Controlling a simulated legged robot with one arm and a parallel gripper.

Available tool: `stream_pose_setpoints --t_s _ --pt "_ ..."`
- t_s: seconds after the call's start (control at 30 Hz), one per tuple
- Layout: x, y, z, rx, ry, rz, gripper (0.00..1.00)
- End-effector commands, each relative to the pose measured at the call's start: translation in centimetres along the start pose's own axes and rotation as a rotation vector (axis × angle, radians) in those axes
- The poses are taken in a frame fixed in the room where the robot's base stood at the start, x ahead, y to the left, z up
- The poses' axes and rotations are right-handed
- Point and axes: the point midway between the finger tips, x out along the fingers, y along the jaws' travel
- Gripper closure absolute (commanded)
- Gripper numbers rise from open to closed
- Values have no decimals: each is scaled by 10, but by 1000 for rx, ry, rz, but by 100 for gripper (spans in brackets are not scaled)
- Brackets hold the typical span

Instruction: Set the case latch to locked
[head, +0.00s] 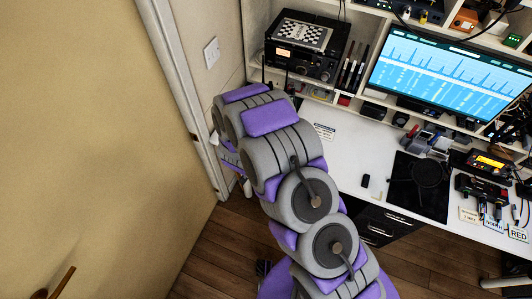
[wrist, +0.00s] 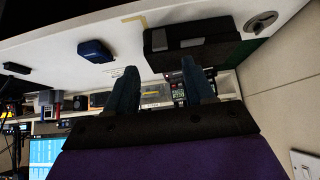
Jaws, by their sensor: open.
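A black case (wrist: 190,38) sits on the white desk in the wrist view, which looks upside down. Grey parts (wrist: 190,43) show on its near face; they may belong to the latch, but I cannot tell its setting. My gripper (wrist: 158,64) is open and empty. I see no clear contact. In the head view, my arm covers the desk's left end, and the case and fingertips are hidden.
A small dark blue object (wrist: 97,50) lies on the desk beside the case. A round grommet (wrist: 262,20) is on the case's other side.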

Motion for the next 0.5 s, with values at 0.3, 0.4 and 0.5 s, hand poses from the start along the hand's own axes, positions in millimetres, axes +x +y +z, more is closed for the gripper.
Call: stream_pose_setpoints --t_s 0.3,0.4,0.5 --pt "-51 -1 -1 1 1 -2 47" --pt "-58 -1 -1 1 1 -1 47" --pt "-61 -1 -1 1 1 -1 47"
